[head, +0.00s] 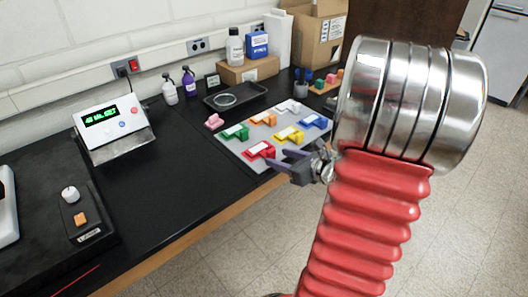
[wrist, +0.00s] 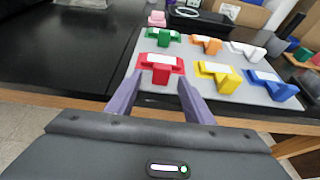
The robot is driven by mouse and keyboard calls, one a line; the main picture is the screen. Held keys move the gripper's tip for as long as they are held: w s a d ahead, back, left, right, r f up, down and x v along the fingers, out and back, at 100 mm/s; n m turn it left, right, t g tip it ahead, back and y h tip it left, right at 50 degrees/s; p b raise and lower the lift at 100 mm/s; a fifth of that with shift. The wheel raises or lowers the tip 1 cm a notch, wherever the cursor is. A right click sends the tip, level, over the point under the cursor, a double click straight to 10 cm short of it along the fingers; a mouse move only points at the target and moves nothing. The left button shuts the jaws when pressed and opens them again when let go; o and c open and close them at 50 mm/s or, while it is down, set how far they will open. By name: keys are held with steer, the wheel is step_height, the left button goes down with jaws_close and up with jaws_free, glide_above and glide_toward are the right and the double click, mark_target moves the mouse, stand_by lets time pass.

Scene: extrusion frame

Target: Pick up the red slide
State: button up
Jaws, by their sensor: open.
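The red slide (head: 259,151) lies at the front left corner of a grey board (head: 287,147) on the black bench. It is a red T-shaped block with a white label on top. In the wrist view the red slide (wrist: 160,68) is just beyond the fingertips, centred between them. My gripper (head: 274,160) is open and empty, at the front edge of the bench near the red slide. In the wrist view my gripper (wrist: 157,88) has its two purple fingers spread apart, pointing at the slide.
Green (head: 236,132), orange (head: 263,119), yellow (head: 290,135), blue (head: 314,121) and white (head: 289,106) slides share the board. A pink block (head: 214,121) sits just off its left corner. A black tray (head: 236,97) stands behind.

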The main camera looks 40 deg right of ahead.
mark_target(273, 155)
steer(key=shift+x, duration=2.6)
steer(key=shift+d, duration=0.1)
steer(key=shift+c, duration=0.5)
steer(key=c, duration=1)
